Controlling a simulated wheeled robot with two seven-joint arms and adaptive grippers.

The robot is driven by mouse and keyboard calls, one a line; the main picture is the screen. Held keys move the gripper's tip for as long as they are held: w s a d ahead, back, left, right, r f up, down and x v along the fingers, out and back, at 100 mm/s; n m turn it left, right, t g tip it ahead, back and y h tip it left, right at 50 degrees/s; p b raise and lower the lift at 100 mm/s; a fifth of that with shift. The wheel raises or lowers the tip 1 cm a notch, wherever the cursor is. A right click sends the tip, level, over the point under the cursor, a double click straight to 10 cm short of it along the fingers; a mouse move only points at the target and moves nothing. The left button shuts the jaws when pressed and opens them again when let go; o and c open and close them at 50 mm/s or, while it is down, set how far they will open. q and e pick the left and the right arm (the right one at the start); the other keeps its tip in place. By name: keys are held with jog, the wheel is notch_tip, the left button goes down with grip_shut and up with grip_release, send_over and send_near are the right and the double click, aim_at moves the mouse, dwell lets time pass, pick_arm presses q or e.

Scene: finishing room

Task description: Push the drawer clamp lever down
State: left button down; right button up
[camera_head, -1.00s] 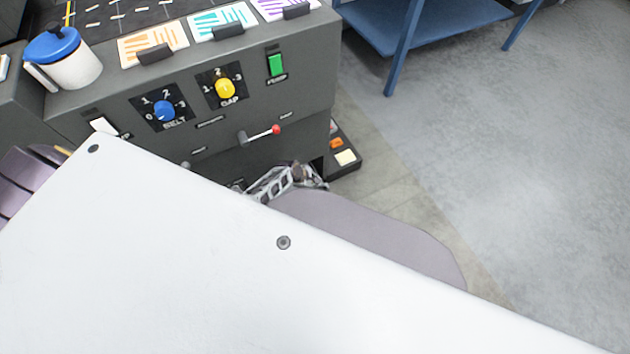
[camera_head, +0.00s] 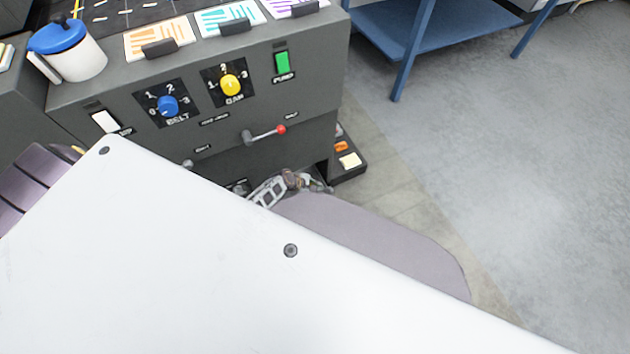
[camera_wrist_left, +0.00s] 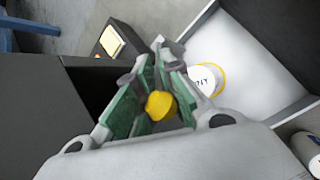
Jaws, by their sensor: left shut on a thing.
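A lever with a red knob (camera_head: 265,133) sticks out of the grey machine's front, its knob end to the right and slightly higher. A second, grey-tipped lever (camera_head: 187,163) shows only partly to its lower left. The small labels are too blurred to tell which one is the drawer clamp. My left gripper (camera_head: 298,182) is low beside the machine, below the red lever and apart from it, partly hidden. In the left wrist view its green-padded fingers (camera_wrist_left: 168,50) are around a yellow rounded thing (camera_wrist_left: 160,105), held between them. My right gripper is not in view.
The machine (camera_head: 230,130) carries a blue belt knob (camera_head: 167,106), a yellow gap knob (camera_head: 231,85) and a green switch (camera_head: 282,63). A white-and-blue jar (camera_head: 75,50) stands on top. A white tray (camera_wrist_left: 235,50) holds a yellow-rimmed container (camera_wrist_left: 206,79).

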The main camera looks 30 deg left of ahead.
pick_arm(q)
jog(key=shift+s+a+f, duration=0.15)
jog(key=shift+a, duration=0.2)
jog(key=c, duration=1.6)
grip_release()
jog(key=shift+c, duration=0.2)
jog(key=shift+o, duration=0.8)
jog(key=shift+d, duration=0.15)
jog(key=shift+r, duration=0.35)
jog(key=v, duration=1.1)
jog(key=shift+s, duration=0.2)
jog(key=shift+r, duration=0.15)
